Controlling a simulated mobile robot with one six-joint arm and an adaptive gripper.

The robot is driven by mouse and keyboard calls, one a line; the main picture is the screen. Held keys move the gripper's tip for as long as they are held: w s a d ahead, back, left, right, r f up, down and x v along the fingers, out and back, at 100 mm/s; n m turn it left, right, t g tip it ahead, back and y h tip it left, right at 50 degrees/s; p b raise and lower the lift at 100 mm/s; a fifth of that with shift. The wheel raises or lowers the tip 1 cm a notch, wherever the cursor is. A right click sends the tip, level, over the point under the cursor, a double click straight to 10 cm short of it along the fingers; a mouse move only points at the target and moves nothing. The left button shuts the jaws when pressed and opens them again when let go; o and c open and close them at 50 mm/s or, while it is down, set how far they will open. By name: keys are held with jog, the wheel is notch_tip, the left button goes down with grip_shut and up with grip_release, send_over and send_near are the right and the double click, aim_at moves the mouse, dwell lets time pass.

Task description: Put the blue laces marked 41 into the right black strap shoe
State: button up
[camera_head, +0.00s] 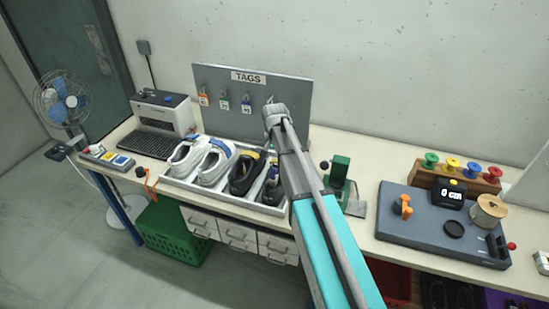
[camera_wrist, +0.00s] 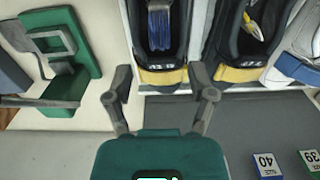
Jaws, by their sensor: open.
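The right black strap shoe (camera_head: 271,188) is the rightmost shoe in the tray, partly behind my arm. In the wrist view this shoe (camera_wrist: 181,38) has a yellow heel band, and a bundle of blue laces (camera_wrist: 158,28) lies inside its opening. The number 41 cannot be read on the laces. The other black shoe (camera_head: 242,177) is beside it; in the wrist view it (camera_wrist: 227,40) holds something yellow and white. My gripper (camera_head: 271,104) is in front of the tag board; its fingers (camera_wrist: 160,80) are apart, empty, beyond the heel of the right shoe.
The tray (camera_head: 224,199) also holds two white shoes (camera_head: 201,160). The tag board (camera_head: 292,97) with hanging tags stands close behind. A green press (camera_head: 338,172) stands right of my arm. Farther right are a grey cutting station (camera_head: 418,222) and a spool rack (camera_head: 455,188).

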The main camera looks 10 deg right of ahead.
jog(key=shift+r+p, duration=1.9)
jog(key=shift+r, duration=0.3)
jog(key=s+a+f+n+b, duration=0.1)
jog(key=s+a+f+b, duration=0.1)
jog(key=s+a, duration=0.2)
jog(key=s+a+f+n+b, duration=0.1)
jog(key=s+a, duration=0.4)
jog(key=a, duration=0.5)
jog(key=shift+f+b, duration=0.65)
jog(key=shift+s, duration=0.1)
jog(key=s+d+f+n+b, duration=0.2)
jog(key=s+d+n, duration=0.2)
jog(key=s+d, duration=0.9)
jog(key=d, duration=0.2)
jog(key=shift+d, duration=0.35)
jog(key=shift+s+f, duration=0.1)
